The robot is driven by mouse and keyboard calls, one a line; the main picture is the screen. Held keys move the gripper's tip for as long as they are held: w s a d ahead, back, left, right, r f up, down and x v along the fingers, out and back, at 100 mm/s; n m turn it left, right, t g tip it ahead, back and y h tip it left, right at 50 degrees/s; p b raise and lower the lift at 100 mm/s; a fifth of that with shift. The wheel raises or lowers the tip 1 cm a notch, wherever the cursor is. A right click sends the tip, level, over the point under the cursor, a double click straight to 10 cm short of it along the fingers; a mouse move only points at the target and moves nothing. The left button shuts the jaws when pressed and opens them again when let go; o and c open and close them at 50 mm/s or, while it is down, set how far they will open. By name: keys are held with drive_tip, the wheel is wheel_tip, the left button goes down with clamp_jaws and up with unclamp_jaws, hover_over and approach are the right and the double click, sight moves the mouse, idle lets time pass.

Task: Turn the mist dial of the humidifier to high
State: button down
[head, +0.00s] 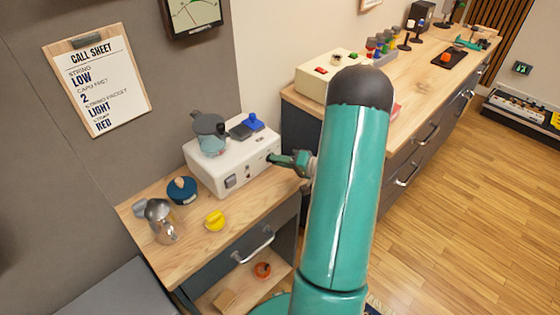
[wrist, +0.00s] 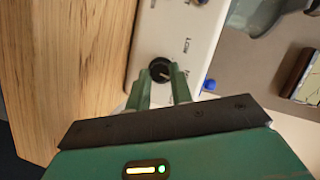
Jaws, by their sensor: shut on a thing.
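The humidifier appears to be the white box-shaped unit (head: 204,178) on the small wooden counter. In the wrist view, its white panel (wrist: 178,30) carries a round black dial (wrist: 158,66) with small printed labels around it, too blurred to read surely. My gripper (wrist: 160,80) has its two green fingers on either side of the dial and is shut on it. In the head view, my gripper (head: 274,158) reaches the unit's right end from the right. The dial is hidden there by the fingers.
A grey pot (head: 209,126) and a blue-topped item (head: 252,122) sit on the unit. A moka pot (head: 160,218), a dark blue round item (head: 182,190) and a yellow item (head: 215,220) stand nearby. An open drawer (head: 235,290) is below. A call sheet (head: 97,85) hangs on the wall.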

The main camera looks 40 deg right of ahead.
drive_tip(key=shift+d+m, duration=0.1)
drive_tip(key=shift+m, duration=0.3)
drive_tip(key=c, duration=1.2)
unclamp_jaws()
drive_tip(key=shift+c, duration=0.2)
drive_tip(key=shift+s, duration=0.1)
drive_tip(key=v, duration=1.3)
drive_tip(key=shift+s+d+f, duration=0.2)
drive_tip(key=shift+s, duration=0.15)
